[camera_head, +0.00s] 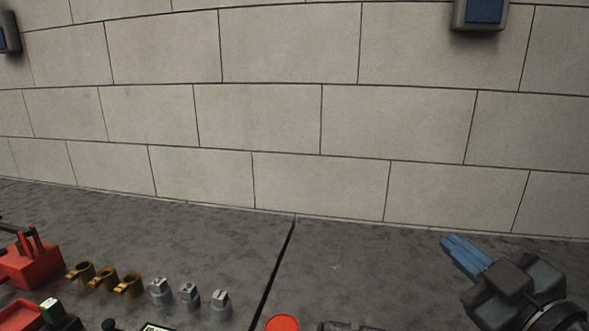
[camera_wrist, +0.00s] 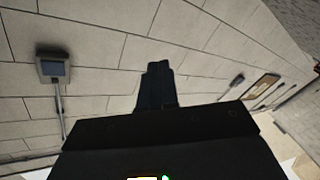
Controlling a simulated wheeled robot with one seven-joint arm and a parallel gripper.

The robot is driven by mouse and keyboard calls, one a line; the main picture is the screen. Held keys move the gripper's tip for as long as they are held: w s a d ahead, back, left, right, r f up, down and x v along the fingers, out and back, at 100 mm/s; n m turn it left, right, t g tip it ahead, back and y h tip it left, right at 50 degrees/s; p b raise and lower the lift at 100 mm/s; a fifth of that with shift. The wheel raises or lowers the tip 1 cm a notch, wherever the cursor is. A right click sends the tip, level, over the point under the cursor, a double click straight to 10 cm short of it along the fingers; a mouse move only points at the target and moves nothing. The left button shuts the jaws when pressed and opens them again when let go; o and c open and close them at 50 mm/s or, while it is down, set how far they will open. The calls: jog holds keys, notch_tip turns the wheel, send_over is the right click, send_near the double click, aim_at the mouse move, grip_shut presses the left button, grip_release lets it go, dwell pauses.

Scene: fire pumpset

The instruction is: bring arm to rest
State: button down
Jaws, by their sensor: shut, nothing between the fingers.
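My gripper (camera_head: 451,244) shows at the lower right of the head view, with blue fingers closed together and a dark grey body. It points up and to the left, in the air before the grey floor, and holds nothing. In the wrist view the dark shut fingers (camera_wrist: 156,72) stick up beyond the black gripper body, with the block wall behind them. Nothing touches the fingers in either view.
A pale block wall (camera_head: 270,115) fills the back. At lower left are a red part (camera_head: 31,262), brass fittings (camera_head: 104,278) and grey fittings (camera_head: 189,294). A red round top (camera_head: 282,323) shows at the bottom edge. A wall box (camera_wrist: 54,68) hangs at left in the wrist view.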

jog(key=s+a+f+m+h, duration=0.1)
jog(key=s+f+m, duration=0.2)
jog(key=s+f, duration=0.1)
jog(key=s+a+f+m+g+h, duration=0.1)
jog(key=s+a+f+m+h, duration=0.1)
jog(key=s+f+m, duration=0.2)
jog(key=s+a+f+m+h, duration=0.2)
jog(key=s+f+m, duration=0.1)
jog(key=s+f, duration=0.3)
jog(key=shift+s+a, duration=0.15)
jog(key=shift+s, duration=0.9)
jog(key=s+d+f+g, duration=0.1)
jog(key=s+d, duration=0.1)
jog(key=s, duration=0.8)
jog(key=s+d+f+g+y, duration=0.1)
jog(key=s, duration=0.9)
jog(key=shift+s+d+n, duration=0.35)
jog(key=shift+n, duration=0.05)
